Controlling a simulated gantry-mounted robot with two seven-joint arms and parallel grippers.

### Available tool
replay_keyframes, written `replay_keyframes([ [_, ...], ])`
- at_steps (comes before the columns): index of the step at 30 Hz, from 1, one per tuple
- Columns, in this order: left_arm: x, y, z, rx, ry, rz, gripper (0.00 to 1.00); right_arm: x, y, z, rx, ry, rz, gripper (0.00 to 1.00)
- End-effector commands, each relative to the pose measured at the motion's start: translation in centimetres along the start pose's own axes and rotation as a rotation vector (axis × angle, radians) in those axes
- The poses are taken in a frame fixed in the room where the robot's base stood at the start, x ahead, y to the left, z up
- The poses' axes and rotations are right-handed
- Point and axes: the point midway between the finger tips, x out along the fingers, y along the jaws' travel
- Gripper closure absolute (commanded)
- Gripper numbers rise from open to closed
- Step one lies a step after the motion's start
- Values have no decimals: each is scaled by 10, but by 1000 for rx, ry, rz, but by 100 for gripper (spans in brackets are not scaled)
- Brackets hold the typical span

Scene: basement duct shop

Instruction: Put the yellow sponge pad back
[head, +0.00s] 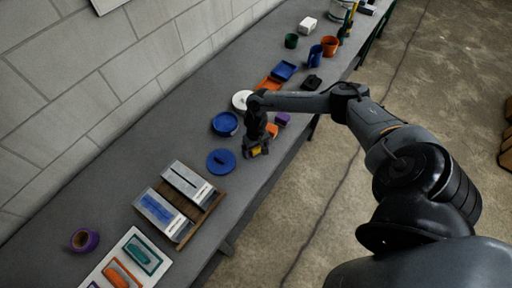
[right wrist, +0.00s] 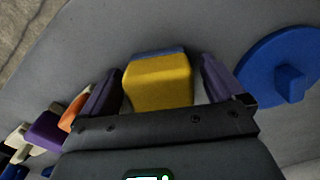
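The yellow sponge pad (right wrist: 158,82) is a rounded block with a blue strip along its far edge. It lies on the grey bench, and in the head view only a small yellow part (head: 256,151) shows under my right gripper (head: 258,149). The right gripper points down, and its two fingers stand on either side of the pad in the right wrist view (right wrist: 165,88). A narrow gap shows between the pad and the right-hand finger, so the gripper looks open around it. My left gripper is not in view.
A blue lid with a knob (head: 221,161) lies close beside the gripper. A blue bowl (head: 225,123), a purple block (head: 282,118) and an orange piece (head: 271,130) are also near. A wooden rack (head: 203,218) and a white board with coloured shapes (head: 127,262) lie toward the front.

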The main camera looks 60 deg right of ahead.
Motion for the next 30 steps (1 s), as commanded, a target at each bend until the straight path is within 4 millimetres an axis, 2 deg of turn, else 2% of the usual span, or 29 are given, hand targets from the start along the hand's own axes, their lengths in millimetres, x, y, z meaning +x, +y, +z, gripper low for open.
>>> replay_keyframes([
  [7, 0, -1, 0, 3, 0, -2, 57, -2, 0, 0, 0, 1, 0, 5],
  [11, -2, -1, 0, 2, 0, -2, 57, -10, 0, -1, 1, 1, 0, 5],
  [24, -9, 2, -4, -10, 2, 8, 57, -85, 0, 0, -2, 2, -1, 5],
  [30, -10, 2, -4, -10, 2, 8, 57, -111, 0, 0, -1, 1, -1, 5],
])
